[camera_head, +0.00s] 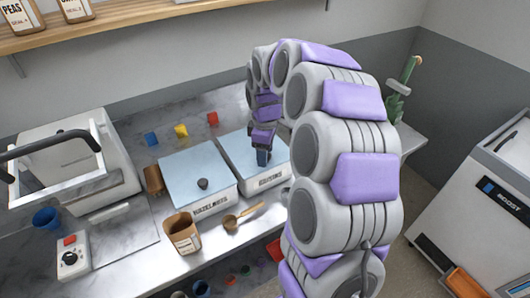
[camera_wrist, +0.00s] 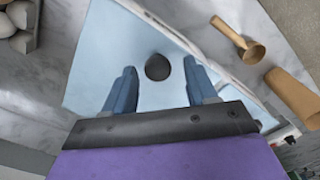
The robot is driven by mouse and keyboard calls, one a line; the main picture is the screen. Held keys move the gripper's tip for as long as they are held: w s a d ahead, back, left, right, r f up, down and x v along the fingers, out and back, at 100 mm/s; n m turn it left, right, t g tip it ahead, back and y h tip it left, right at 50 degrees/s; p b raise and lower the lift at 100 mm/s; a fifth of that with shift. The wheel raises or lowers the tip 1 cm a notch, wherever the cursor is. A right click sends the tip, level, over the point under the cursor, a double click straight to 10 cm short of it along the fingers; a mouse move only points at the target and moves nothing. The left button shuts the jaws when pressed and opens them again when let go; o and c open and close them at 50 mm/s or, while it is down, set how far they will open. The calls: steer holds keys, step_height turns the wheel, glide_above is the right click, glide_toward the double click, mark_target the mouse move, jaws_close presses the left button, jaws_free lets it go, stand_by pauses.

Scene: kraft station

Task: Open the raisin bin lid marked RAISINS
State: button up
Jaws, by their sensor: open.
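The raisin bin, its front label partly readable as RAISINS, stands on the steel counter, and its pale blue lid (camera_head: 238,150) is closed. My gripper (camera_head: 263,157) is over this lid and hides its knob in the head view. In the wrist view, the dark round knob (camera_wrist: 158,67) sits on the lid (camera_wrist: 95,65) ahead of and between my two blue fingers. My gripper (camera_wrist: 160,82) is open and empty. I cannot tell how high the fingertips are above the lid.
The hazelnuts bin (camera_head: 200,178) with its own knobbed lid stands directly left. Red, yellow and blue cubes (camera_head: 181,131) sit behind. A white machine (camera_head: 85,165) stands at left.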

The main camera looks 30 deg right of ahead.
steer(key=shift+d, duration=0.1)
steer(key=shift+d, duration=0.15)
steer(key=shift+c, duration=0.5)
steer(key=shift+d, duration=0.15)
steer(key=shift+c, duration=1.4)
jaws_close()
